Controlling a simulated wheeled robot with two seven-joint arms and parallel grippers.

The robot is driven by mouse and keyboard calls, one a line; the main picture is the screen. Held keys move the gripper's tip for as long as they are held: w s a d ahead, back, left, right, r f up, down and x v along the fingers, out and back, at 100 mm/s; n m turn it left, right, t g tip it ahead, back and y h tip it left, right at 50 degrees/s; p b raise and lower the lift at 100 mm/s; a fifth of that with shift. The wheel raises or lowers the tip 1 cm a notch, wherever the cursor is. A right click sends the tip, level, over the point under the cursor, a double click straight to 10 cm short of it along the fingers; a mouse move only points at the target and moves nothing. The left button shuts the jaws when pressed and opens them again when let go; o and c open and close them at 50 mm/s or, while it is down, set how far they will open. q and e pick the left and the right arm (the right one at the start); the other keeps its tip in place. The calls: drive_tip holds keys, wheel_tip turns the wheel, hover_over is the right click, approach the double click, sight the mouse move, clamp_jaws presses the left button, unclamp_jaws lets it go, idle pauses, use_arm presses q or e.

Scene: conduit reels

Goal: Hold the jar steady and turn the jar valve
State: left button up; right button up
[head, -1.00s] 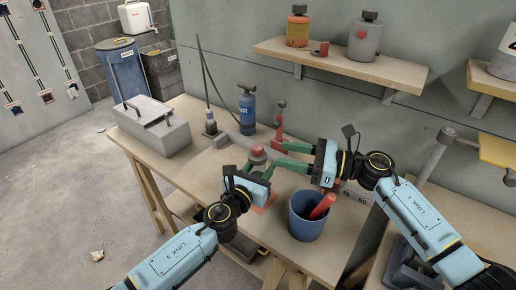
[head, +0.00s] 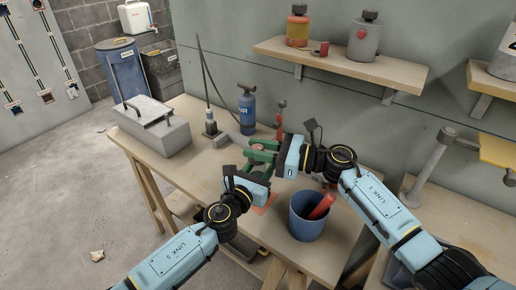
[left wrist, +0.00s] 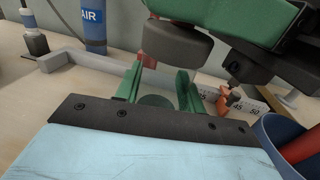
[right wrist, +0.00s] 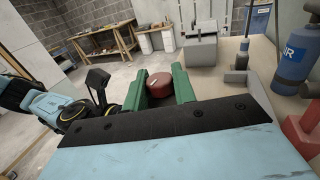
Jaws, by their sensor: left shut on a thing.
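The red round valve top (right wrist: 160,84) of the jar shows in the right wrist view between the green fingers of my right gripper (right wrist: 161,88). The fingers are apart on either side of it; whether they touch it I cannot tell. In the head view my right gripper (head: 263,156) is over the jar, coming from the right. My left gripper (head: 258,172) is lower and nearer, shut on the jar. In the left wrist view the left fingers (left wrist: 158,82) stand under a dark round part and a green finger of the right gripper. The jar body is mostly hidden by both grippers.
A blue bucket (head: 306,222) with a red object in it stands close on the right. A grey toolbox (head: 153,125), a blue AIR bottle (head: 246,112) and a red stand (head: 279,125) are on the bench. A wall shelf (head: 345,67) is above.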

drive_tip(key=c, duration=0.4)
drive_tip(key=shift+n+g+y, duration=0.4)
drive_tip(key=shift+n+g, duration=1.1)
drive_tip(key=shift+g, duration=0.8)
drive_tip(key=shift+c, duration=0.2)
drive_tip(key=o, duration=1)
drive_tip(key=shift+d, duration=0.15)
drive_tip(key=d, duration=1.1)
drive_tip(key=shift+s+d, duration=0.1)
drive_tip(key=shift+d, duration=0.3)
